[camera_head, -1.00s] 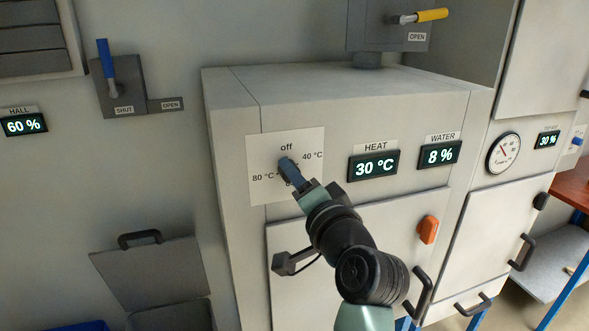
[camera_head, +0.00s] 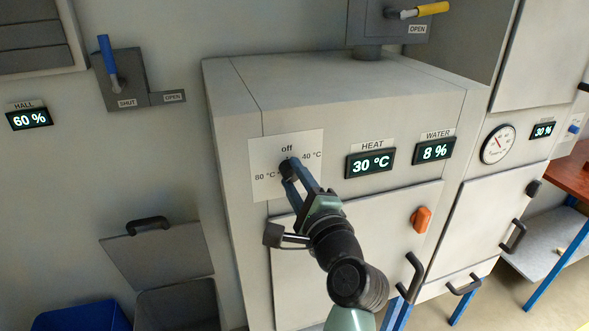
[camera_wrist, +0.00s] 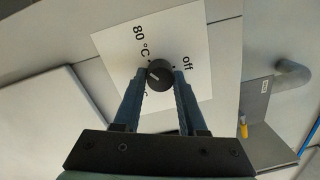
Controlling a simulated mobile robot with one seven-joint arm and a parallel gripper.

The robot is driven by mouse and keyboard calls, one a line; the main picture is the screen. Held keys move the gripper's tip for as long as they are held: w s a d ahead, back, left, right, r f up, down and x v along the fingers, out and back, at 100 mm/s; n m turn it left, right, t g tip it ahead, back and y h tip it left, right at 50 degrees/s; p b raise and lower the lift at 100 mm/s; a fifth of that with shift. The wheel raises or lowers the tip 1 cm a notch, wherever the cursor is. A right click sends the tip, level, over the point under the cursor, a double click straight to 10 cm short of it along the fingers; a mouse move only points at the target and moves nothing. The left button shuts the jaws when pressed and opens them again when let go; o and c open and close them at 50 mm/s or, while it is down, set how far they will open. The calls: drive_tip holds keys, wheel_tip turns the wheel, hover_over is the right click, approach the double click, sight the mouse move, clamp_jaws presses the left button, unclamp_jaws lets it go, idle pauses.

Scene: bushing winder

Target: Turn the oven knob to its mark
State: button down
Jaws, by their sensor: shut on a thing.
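The oven knob (camera_wrist: 160,75) is round and black with a short pale pointer line. It sits on a white dial plate (camera_head: 262,184) marked off, 40 °C and 80 °C; a further label is partly hidden by my gripper. In the wrist view the pointer line lies left of the knob's centre, on the side away from "off"; which mark it meets is unclear. My gripper (camera_wrist: 163,80) has its two blue fingers on either side of the knob, shut on it. In the head view my gripper (camera_head: 287,171) covers most of the knob.
The HEAT display (camera_head: 370,162) reads 30 °C and the WATER display (camera_head: 434,151) reads 8 %. An orange switch (camera_head: 422,220) and a black door handle (camera_head: 411,277) lie right of my arm. An open grey bin (camera_head: 176,299) and blue bin (camera_head: 82,319) stand lower left.

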drive_tip(key=shift+m+p, duration=0.3)
drive_tip(key=shift+m, duration=0.3)
drive_tip(key=shift+f, duration=0.1)
drive_tip(key=shift+c, duration=2.3)
unclamp_jaws()
drive_tip(key=b+v, duration=0.4)
drive_tip(key=v, duration=0.9)
drive_tip(key=shift+b, duration=0.3)
